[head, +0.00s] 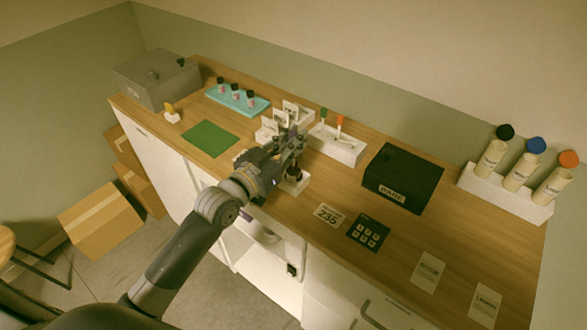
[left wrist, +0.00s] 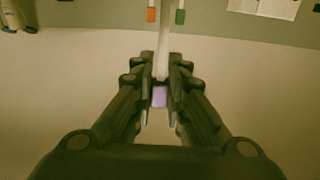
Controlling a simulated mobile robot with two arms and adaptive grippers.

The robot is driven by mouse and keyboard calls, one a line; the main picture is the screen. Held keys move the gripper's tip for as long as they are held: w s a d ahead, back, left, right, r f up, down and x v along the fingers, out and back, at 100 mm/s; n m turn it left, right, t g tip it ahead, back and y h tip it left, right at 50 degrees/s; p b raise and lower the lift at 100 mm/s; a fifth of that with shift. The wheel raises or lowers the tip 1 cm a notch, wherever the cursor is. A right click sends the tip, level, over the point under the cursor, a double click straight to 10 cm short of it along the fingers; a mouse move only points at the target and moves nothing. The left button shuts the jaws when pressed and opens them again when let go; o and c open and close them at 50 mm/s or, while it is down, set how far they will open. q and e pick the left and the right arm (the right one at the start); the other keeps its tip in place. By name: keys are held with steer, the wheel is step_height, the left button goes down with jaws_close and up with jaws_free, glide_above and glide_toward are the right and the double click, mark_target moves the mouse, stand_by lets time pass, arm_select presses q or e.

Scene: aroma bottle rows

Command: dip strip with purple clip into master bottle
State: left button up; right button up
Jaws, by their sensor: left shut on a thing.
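My left gripper (head: 292,143) is shut on the purple clip, above the counter's front part. The purple clip (left wrist: 159,97) shows between the fingers in the left wrist view, with a pale strip (left wrist: 162,50) running up from it. A dark bottle (head: 293,173), probably the master bottle, stands in a white holder (head: 303,185) just below the gripper. The gripper partly hides the bottle, and I cannot tell whether the strip's tip is inside it. My right gripper is not in view.
A white rack (head: 345,153) holds strips with green (head: 323,114) and orange (head: 340,121) clips. White card stands (head: 271,125) are behind the gripper. A black box (head: 400,180) is to the right. A teal tray (head: 255,108) holds small bottles. The green mat (head: 209,138) is bare.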

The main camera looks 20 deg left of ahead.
arm_select(q)
steer(key=shift+f+b, duration=0.8)
steer(key=shift+f, duration=0.45)
steer(key=shift+r, duration=0.1)
step_height(320, 180, up, 8)
steer(key=p, duration=0.8)
steer(key=shift+r, duration=0.2)
